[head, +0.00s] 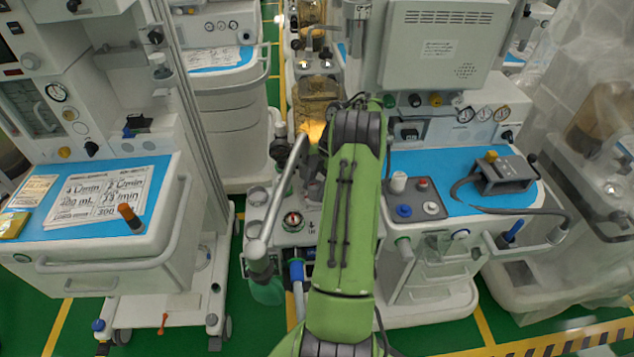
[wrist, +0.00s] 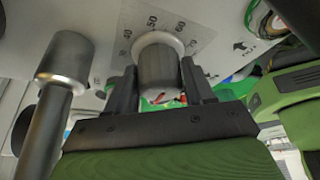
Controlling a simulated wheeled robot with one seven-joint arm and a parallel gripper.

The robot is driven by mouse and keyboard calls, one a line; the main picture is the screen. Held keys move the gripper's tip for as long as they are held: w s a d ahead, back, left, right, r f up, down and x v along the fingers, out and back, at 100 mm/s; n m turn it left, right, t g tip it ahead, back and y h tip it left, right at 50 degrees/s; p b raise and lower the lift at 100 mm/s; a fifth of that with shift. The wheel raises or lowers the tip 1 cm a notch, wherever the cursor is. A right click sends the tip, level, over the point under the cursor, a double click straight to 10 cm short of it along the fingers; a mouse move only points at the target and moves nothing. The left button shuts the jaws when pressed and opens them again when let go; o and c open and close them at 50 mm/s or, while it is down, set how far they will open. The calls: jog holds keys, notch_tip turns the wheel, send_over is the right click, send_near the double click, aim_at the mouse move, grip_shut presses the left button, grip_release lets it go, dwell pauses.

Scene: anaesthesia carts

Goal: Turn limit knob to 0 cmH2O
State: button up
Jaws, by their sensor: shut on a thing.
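The limit knob (wrist: 158,68), a grey ribbed cylinder with a paler collar, stands at the centre of the wrist view. Behind it is a light scale plate (wrist: 125,12) with printed numbers; 50 and 60 can be read, others are blurred. My gripper (wrist: 160,88) is shut on the knob, with one dark finger on each side of it. I cannot see a pointer, so the setting cannot be told. In the head view my green arm covers the knob and most of the gripper.
A grey metal tube (wrist: 60,90) runs close to the left of my gripper; it also shows in the head view (head: 285,185). Carts with blue tops stand left (head: 165,170) and right (head: 455,208). Green floor lies between them.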

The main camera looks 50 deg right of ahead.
jog(key=shift+r+n, duration=0.1)
jog(key=shift+n, duration=0.4)
jog(key=shift+g, duration=0.3)
jog(key=o, duration=1)
jog(key=p+v, duration=0.4)
jog(key=v, duration=0.3)
jog(key=shift+d+r, duration=0.2)
